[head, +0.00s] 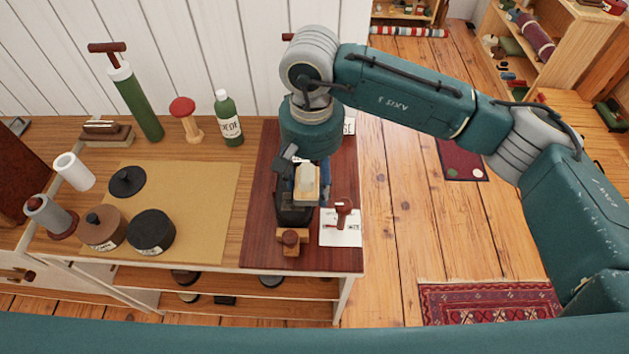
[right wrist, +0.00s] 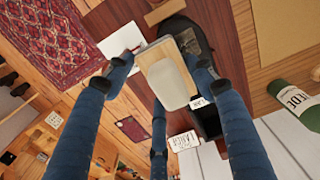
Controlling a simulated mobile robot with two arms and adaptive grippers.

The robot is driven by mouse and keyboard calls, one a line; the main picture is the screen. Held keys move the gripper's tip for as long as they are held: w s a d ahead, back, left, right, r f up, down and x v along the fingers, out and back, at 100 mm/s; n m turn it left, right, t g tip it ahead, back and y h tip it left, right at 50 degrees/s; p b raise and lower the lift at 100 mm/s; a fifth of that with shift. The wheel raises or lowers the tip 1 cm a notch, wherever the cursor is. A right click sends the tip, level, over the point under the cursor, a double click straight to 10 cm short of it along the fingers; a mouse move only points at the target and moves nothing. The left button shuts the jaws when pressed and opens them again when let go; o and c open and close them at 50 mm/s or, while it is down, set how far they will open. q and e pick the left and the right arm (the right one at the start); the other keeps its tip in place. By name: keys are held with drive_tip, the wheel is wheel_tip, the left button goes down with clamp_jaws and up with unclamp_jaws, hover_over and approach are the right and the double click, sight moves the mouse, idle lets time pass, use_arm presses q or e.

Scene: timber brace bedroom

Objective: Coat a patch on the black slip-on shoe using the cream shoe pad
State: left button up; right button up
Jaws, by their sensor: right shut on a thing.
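My right gripper (head: 305,172) reaches down over the dark red-brown board on the workbench. It is shut on the cream shoe pad (head: 307,188), a pale block on a wooden back. In the right wrist view the pad (right wrist: 168,84) sits between the blue fingers of the gripper (right wrist: 162,72). The black slip-on shoe (head: 293,214) lies on the board directly below, partly hidden by the gripper and pad. I cannot tell whether pad and shoe touch. My left gripper is out of view.
A wooden knob-like piece (head: 291,238) and a white card (head: 341,234) with a red-brown stamp-like tool (head: 343,210) stand close to the shoe. A green bottle (head: 228,120) stands behind.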

sight(313, 172)
drive_tip(key=shift+d+r+p, duration=0.1)
drive_tip(key=shift+r+p, duration=0.25)
drive_tip(key=shift+r, duration=1.2)
